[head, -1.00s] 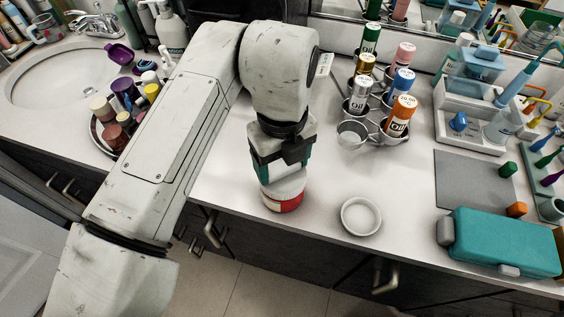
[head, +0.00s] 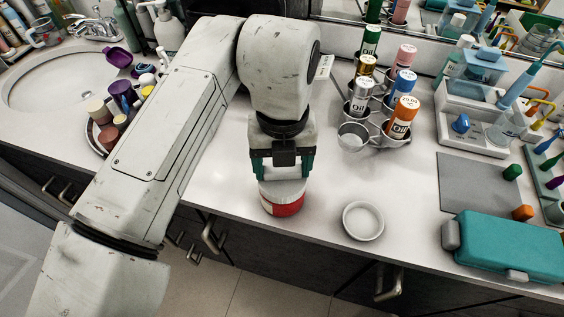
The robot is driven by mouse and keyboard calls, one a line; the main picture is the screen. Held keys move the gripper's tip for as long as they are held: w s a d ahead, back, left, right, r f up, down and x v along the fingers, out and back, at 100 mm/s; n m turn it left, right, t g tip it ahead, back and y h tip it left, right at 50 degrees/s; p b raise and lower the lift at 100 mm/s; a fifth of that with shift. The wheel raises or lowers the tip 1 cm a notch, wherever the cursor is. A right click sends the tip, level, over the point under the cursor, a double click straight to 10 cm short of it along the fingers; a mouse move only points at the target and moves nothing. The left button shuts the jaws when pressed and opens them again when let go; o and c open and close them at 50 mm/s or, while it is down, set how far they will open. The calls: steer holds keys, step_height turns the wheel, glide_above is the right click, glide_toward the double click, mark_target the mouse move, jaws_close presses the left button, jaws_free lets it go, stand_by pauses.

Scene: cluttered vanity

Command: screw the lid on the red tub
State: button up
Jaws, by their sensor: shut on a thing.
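The red tub (head: 287,208) stands upright on the counter near its front edge, with a pale label patch on its left side. A whitish lid (head: 283,190) sits on top of it. My gripper (head: 283,176) points straight down over the tub, and its green-padded fingers are shut on the lid from two sides. The fingertips partly cover the lid's upper rim. I cannot tell how far the lid is turned on the thread.
A shallow white round dish (head: 363,221) lies right of the tub. A teal case (head: 504,245) and a grey mat (head: 478,184) are farther right. A wire rack (head: 372,136) with several labelled bottles stands behind. A round tray with jars is at left.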

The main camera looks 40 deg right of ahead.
steer(key=o, duration=1.2)
steer(key=shift+r, duration=0.1)
step_height(320, 180, up, 11)
steer(key=shift+f, duration=0.15)
steer(key=shift+a, duration=0.1)
